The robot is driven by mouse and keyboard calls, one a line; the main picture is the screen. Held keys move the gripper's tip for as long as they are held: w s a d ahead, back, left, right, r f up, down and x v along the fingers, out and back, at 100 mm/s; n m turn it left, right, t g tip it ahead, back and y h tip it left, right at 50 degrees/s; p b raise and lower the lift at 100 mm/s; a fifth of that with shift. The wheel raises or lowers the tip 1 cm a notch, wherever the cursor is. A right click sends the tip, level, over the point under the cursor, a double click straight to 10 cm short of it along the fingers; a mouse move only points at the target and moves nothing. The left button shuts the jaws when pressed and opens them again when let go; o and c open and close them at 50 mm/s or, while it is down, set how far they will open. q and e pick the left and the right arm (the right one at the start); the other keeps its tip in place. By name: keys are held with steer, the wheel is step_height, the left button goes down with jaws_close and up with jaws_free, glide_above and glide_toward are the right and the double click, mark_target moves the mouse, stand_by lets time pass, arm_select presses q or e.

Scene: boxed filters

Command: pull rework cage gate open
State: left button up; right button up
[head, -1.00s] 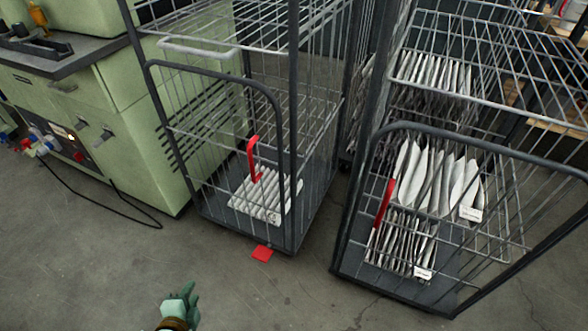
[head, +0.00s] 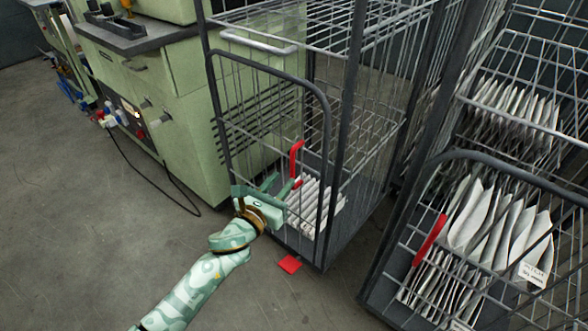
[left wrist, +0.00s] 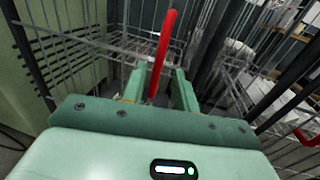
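The left cage (head: 325,215) has a dark-framed wire gate (head: 235,110) across its lower front, and this gate stands closed. A red upright handle (head: 296,157) is on the gate and also shows in the left wrist view (left wrist: 162,48). My left gripper (head: 286,187) is at the handle's lower part. In the left wrist view my left gripper (left wrist: 160,82) is open, with the red handle between its two fingers and apparent gaps beside it. The fingertips partly overlap the handle's lower end. My right gripper is out of view.
A second cage (head: 375,290) with a red handle (head: 430,240) and white pleated filters (head: 480,220) stands at right. White filters (head: 318,205) lie in the left cage. A green machine (head: 160,110) stands at left, its black cable on the floor. A red patch (head: 289,264) marks the floor.

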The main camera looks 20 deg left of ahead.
mark_target(291, 169)
arm_select(q)
steer(key=w, duration=0.1)
steer(key=w+b, duration=0.1)
steer(key=w, duration=0.3)
steer(key=shift+d+f, duration=0.2)
steer(key=shift+d, duration=0.15)
steer(key=shift+w+d+r+b, duration=0.15)
steer(key=shift+w+b, duration=0.15)
steer(key=shift+w, duration=0.45)
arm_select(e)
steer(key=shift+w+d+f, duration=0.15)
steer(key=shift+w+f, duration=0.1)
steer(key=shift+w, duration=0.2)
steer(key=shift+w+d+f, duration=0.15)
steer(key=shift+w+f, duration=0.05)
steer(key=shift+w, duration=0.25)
arm_select(q)
jaws_close()
